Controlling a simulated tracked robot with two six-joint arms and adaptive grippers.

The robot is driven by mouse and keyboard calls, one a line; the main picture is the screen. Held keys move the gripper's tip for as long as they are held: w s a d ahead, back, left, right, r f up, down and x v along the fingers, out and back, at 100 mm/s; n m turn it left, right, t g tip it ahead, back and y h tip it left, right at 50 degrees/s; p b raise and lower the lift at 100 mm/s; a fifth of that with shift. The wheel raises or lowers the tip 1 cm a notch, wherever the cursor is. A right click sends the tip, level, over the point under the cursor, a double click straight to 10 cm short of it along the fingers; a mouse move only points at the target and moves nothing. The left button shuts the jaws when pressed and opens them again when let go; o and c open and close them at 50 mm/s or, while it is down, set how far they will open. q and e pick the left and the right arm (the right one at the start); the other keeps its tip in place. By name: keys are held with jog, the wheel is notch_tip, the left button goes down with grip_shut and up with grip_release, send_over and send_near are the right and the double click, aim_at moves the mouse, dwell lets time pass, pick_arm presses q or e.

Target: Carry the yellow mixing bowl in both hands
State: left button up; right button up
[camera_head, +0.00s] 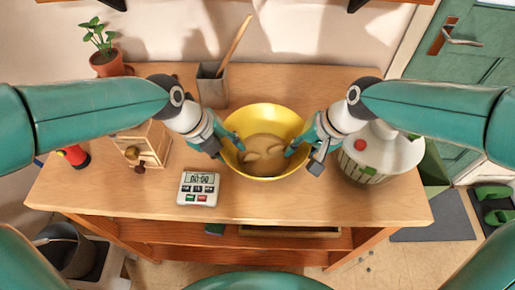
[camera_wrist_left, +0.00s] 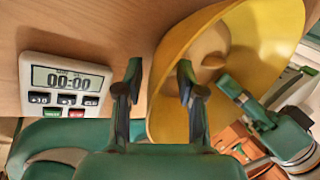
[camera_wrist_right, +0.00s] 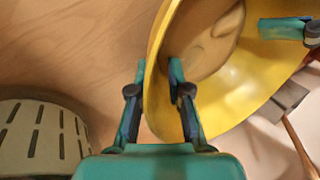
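The yellow mixing bowl (camera_head: 268,171) is on the wooden table with pale tan dough (camera_head: 263,150) inside. My left gripper (camera_head: 228,143) is at the bowl's left side. In the left wrist view its fingers (camera_wrist_left: 160,78) stand apart on either side of the rim, with a gap visible. My right gripper (camera_head: 300,143) is at the bowl's right side. In the right wrist view its fingers (camera_wrist_right: 157,75) straddle the bowl wall, one outside and one inside, closer together. I cannot tell whether both touch the wall.
A timer (camera_head: 198,189) reading 00:00 lies front-left of the bowl. A grey utensil holder (camera_head: 212,88) stands behind it. A white round container (camera_head: 368,158) is close on the right, under my right arm. A wooden box (camera_head: 150,143) is at the left. The table's front centre is clear.

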pick_arm(q)
jog(key=shift+w+d+f, duration=0.1)
jog(key=shift+d+f, duration=0.15)
jog(key=shift+f, duration=0.4)
pick_arm(e)
jog(key=shift+w+a+f, duration=0.1)
jog(key=shift+a+f, duration=0.2)
jog(key=shift+f, duration=0.35)
pick_arm(q)
jog(key=shift+c, duration=1.2)
pick_arm(e)
jog(key=shift+c, duration=1.2)
pick_arm(q)
grip_shut()
pick_arm(e)
grip_shut()
